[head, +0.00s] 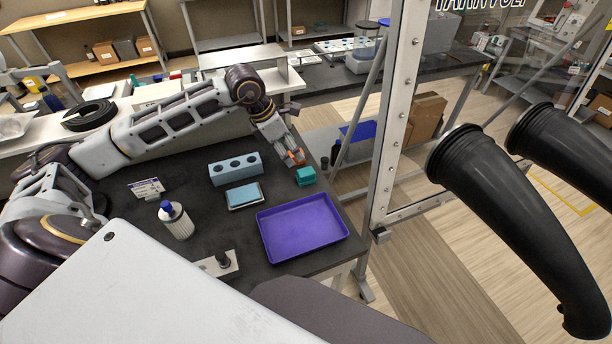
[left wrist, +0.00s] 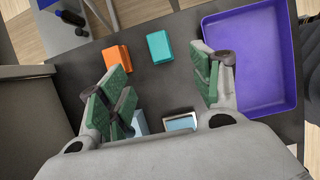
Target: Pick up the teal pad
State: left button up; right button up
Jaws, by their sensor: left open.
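The teal pad (head: 306,176) is a small block on the dark table near its right edge, behind the purple tray. It also shows in the left wrist view (left wrist: 159,46), near the top middle. My left gripper (head: 287,154) reaches down close to it from the far side; in the left wrist view its green-padded fingers (left wrist: 160,82) are spread with nothing between them. The pad lies beyond the fingertips, between their lines. An orange block (left wrist: 118,58) lies just left of the pad in that view, and is partly hidden by my gripper in the head view (head: 296,158).
A purple tray (head: 336,232) stands in front of the pad. A metal frame post (head: 387,130) and black gloves (head: 500,200) are at right.

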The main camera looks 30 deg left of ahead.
pick_arm(q)
jog(key=p, duration=0.1)
send_over(305, 171)
jog(key=s+a, duration=0.1)
jog(key=s, duration=0.1)
notch_tip(305, 171, down, 7)
jog(key=shift+a+r, duration=0.1)
jog(key=shift+r, duration=0.05)
jog(key=shift+w+f, duration=0.15)
jog(key=shift+f, duration=0.4)
jog(key=shift+f, duration=0.1)
jog(key=shift+p+x, duration=0.7)
jog(key=shift+x, duration=1.85)
jog(key=shift+w, duration=0.1)
jog(key=shift+c, duration=0.3)
jog(key=c, duration=1)
